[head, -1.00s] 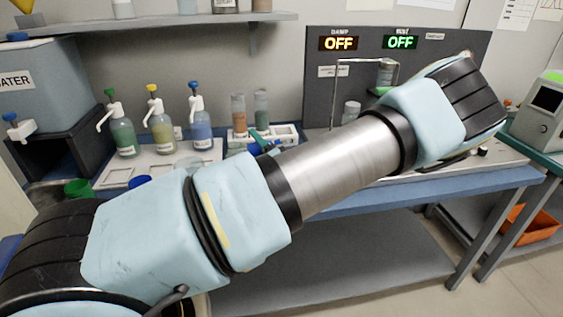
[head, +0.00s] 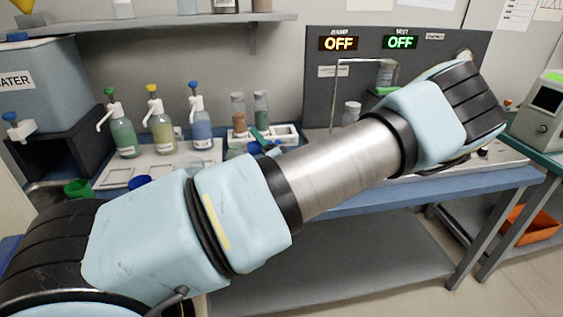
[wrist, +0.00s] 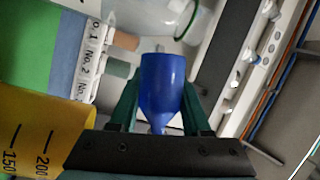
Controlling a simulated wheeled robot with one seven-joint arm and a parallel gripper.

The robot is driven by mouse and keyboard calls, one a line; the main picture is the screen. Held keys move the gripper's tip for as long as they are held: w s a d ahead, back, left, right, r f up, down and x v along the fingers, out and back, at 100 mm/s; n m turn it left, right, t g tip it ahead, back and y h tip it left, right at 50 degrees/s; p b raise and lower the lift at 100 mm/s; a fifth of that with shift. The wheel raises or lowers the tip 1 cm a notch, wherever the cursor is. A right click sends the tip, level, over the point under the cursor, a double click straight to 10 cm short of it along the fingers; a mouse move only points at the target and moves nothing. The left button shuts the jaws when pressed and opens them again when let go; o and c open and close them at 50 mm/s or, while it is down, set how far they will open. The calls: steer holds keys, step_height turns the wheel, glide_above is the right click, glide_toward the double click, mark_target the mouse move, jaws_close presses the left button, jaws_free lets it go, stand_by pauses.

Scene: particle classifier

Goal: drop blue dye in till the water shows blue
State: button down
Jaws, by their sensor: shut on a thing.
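In the wrist view, my gripper (wrist: 160,112) is shut on a blue dropper-like piece (wrist: 163,85), wide at one end and tapering to a narrow tip. A clear round vessel (wrist: 165,18) with a green rim lies just beyond it; I cannot tell its contents or whether the piece is over it. In the head view, my arm hides most of the gripper; a green fingertip (head: 259,137) shows above the arm. A blue dye bottle (head: 201,128) with a blue pump top stands on the bench, right of a yellow-topped and a green dye bottle.
A water tank (head: 45,75) with a tap stands at the left. Two small vials (head: 261,108) stand in a white rack. A yellow graduated container (wrist: 40,135) is close at lower left in the wrist view. A dark panel (head: 440,60) with two OFF displays stands behind the bench.

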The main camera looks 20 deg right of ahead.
steer(key=shift+r+m+t, duration=0.3)
steer(key=shift+r+m, duration=0.05)
steer(key=shift+m, duration=0.25)
stand_by(1.2)
